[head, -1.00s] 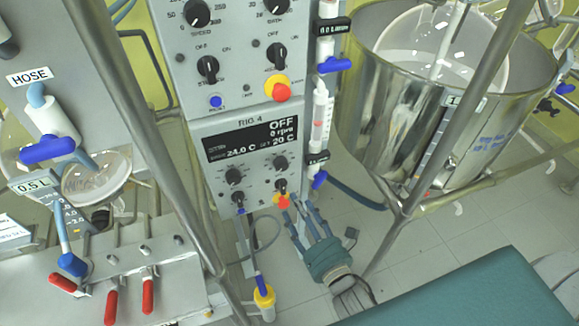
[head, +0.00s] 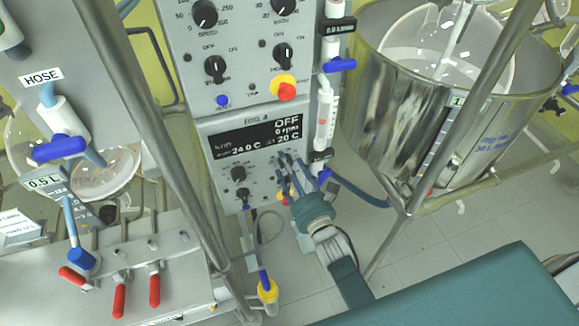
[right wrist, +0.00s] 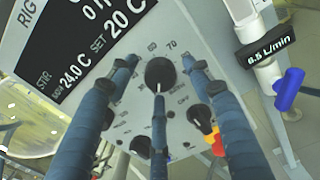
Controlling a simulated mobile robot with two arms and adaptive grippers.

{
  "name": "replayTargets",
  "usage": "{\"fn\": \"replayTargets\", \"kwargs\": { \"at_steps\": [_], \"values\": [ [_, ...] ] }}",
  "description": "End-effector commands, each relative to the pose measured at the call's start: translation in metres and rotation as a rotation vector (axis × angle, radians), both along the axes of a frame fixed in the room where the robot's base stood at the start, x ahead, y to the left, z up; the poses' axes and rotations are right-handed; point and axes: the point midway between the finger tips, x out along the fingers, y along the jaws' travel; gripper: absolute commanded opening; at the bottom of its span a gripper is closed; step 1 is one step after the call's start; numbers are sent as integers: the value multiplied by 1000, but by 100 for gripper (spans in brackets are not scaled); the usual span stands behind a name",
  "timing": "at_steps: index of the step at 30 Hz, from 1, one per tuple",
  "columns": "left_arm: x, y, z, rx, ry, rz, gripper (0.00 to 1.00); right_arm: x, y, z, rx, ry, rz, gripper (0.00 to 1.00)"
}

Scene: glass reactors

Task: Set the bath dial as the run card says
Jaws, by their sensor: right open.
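The rig 4 panel (head: 212,137) has a dark display (head: 252,139) reading OFF, 0 rpm, 24.0 C and set 20 C. In the right wrist view a black round dial (right wrist: 160,73) with a scale around it, including 70, sits just below the display. My right gripper (head: 284,165) is open, and its blue fingers hide this dial in the head view. In the right wrist view my right gripper's fingertips (right wrist: 159,76) stand around the dial; I cannot tell if they touch it. My left gripper is not in view.
Another lower-panel dial (head: 239,173) is at the left. A red-and-yellow button (right wrist: 216,138) and small black knob (right wrist: 200,118) are close to the fingers. A tube with a blue valve (right wrist: 287,88) runs along the right. A steel vessel (head: 400,120) stands farther right.

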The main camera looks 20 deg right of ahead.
Motion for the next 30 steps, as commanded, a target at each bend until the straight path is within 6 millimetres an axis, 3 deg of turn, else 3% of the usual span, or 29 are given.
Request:
{"fn": "replayTargets", "kwargs": {
  "at_steps": [7,12,14,23,30],
  "values": [
    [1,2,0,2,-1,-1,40,0,0,-1,0,1,0,48],
    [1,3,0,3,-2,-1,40,0,0,0,1,0,0,14],
    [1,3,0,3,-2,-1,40,0,0,0,1,0,0,5],
    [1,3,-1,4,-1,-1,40,0,0,0,30,0,0,5],
    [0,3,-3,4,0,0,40,0,0,-1,154,5,-1,5]
  ]
}}
